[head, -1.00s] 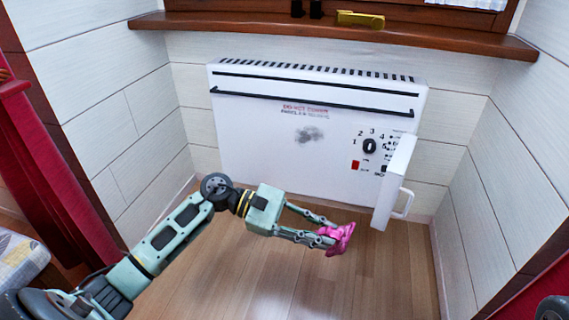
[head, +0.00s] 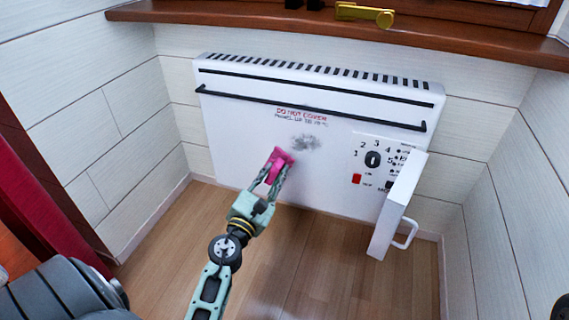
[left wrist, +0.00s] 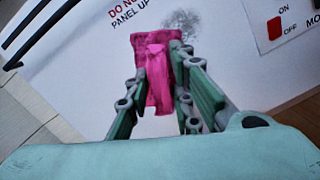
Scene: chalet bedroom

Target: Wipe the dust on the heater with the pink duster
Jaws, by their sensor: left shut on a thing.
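The heater (head: 240,125) is a white wall panel with dark slots along its top and two black bars. A grey dust smudge (head: 305,143) sits on its front under the red lettering. My left gripper (head: 272,171) is shut on the pink duster (head: 281,158), in front of the heater just below and left of the smudge. In the left wrist view the duster (left wrist: 157,60) is between the fingers, and the smudge (left wrist: 183,20) shows just beyond its far edge, partly hidden. I cannot tell whether the duster touches the panel. My right gripper is not in view.
A small white door (head: 398,205) with a handle stands open at the heater's lower right, beside the dial (head: 372,159) and red switch. A wooden sill (head: 230,20) with a yellow object (head: 365,14) runs above. The wooden floor (head: 300,260) below is clear.

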